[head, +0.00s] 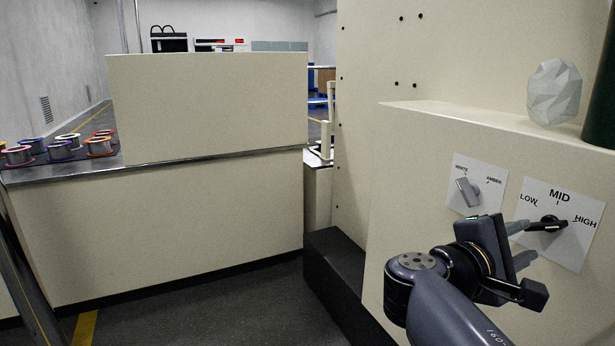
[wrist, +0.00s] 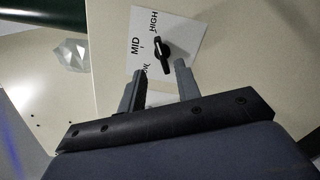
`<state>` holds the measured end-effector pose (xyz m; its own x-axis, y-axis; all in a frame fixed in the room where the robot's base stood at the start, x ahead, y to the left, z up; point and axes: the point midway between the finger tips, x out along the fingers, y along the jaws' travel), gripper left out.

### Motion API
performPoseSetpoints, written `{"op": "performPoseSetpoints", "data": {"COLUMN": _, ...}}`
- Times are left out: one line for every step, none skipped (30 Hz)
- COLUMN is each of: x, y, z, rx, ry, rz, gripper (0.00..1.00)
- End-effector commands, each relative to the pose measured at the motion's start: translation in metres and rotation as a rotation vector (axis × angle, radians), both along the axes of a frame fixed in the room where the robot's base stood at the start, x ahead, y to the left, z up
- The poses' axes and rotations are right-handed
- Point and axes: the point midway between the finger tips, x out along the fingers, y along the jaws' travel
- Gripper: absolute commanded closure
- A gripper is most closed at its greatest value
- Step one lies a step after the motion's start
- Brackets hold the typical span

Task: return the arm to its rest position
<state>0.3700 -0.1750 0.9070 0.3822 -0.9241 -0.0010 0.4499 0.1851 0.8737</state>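My gripper (head: 530,241) is in front of the right-hand panel in the head view, with its two grey fingers apart and nothing between them. It also shows in the wrist view (wrist: 162,82), open, with the fingers pointing at a black knob (wrist: 163,57). The black knob (head: 547,224) sits on a white plate (head: 577,240) marked LOW, MID and HIGH. One end of the knob lies toward HIGH; I cannot tell which end is the pointer. The fingers appear close to the knob but not closed on it.
A grey switch (head: 467,191) sits on another plate, left of the knob. A pale faceted object (head: 554,92) and a dark green cylinder (head: 602,112) stand on the ledge above. Several coloured spools (head: 60,150) are on the left counter. Open floor (head: 210,310) lies left.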

Motion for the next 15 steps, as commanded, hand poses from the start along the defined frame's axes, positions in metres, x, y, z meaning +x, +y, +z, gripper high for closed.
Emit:
{"op": "performPoseSetpoints", "data": {"x": -0.001, "y": 0.006, "z": 0.001, "rx": 0.0, "ry": 0.001, "rz": 0.005, "gripper": 0.68}}
{"op": "performPoseSetpoints", "data": {"x": -0.003, "y": 0.009, "z": 0.001, "rx": 0.0, "ry": 0.001, "rz": 0.004, "gripper": 0.68}}
{"op": "performPoseSetpoints", "data": {"x": -0.004, "y": 0.012, "z": 0.001, "rx": 0.0, "ry": 0.001, "rz": 0.005, "gripper": 0.68}}
{"op": "performPoseSetpoints", "data": {"x": -0.005, "y": 0.015, "z": 0.001, "rx": 0.0, "ry": 0.0, "rz": 0.004, "gripper": 0.68}}
{"op": "performPoseSetpoints", "data": {"x": -0.007, "y": 0.017, "z": 0.001, "rx": 0.0, "ry": 0.0, "rz": 0.004, "gripper": 0.68}}
{"op": "performPoseSetpoints", "data": {"x": -0.008, "y": 0.019, "z": 0.001, "rx": 0.0, "ry": 0.0, "rz": 0.004, "gripper": 0.68}}
{"op": "performPoseSetpoints", "data": {"x": -0.007, "y": 0.014, "z": -0.001, "rx": 0.0, "ry": 0.0, "rz": -0.002, "gripper": 0.68}}
{"op": "performPoseSetpoints", "data": {"x": -0.005, "y": 0.01, "z": -0.002, "rx": -0.001, "ry": 0.0, "rz": -0.005, "gripper": 0.68}}
{"op": "performPoseSetpoints", "data": {"x": -0.004, "y": 0.006, "z": -0.002, "rx": 0.0, "ry": 0.0, "rz": -0.004, "gripper": 0.68}}
{"op": "performPoseSetpoints", "data": {"x": -0.003, "y": 0.003, "z": -0.002, "rx": 0.0, "ry": 0.0, "rz": -0.006, "gripper": 0.68}}
{"op": "performPoseSetpoints", "data": {"x": -0.001, "y": 0.001, "z": -0.002, "rx": 0.001, "ry": 0.0, "rz": -0.005, "gripper": 0.68}}
{"op": "performPoseSetpoints", "data": {"x": 0.0, "y": -0.003, "z": -0.002, "rx": 0.0, "ry": 0.0, "rz": -0.006, "gripper": 0.68}}
{"op": "performPoseSetpoints", "data": {"x": 0.001, "y": -0.006, "z": -0.002, "rx": -0.001, "ry": 0.0, "rz": -0.005, "gripper": 0.68}}
{"op": "performPoseSetpoints", "data": {"x": 0.003, "y": -0.009, "z": -0.002, "rx": 0.0, "ry": -0.001, "rz": -0.004, "gripper": 0.68}}
{"op": "performPoseSetpoints", "data": {"x": 0.004, "y": -0.014, "z": -0.002, "rx": -0.001, "ry": 0.0, "rz": -0.005, "gripper": 0.68}}
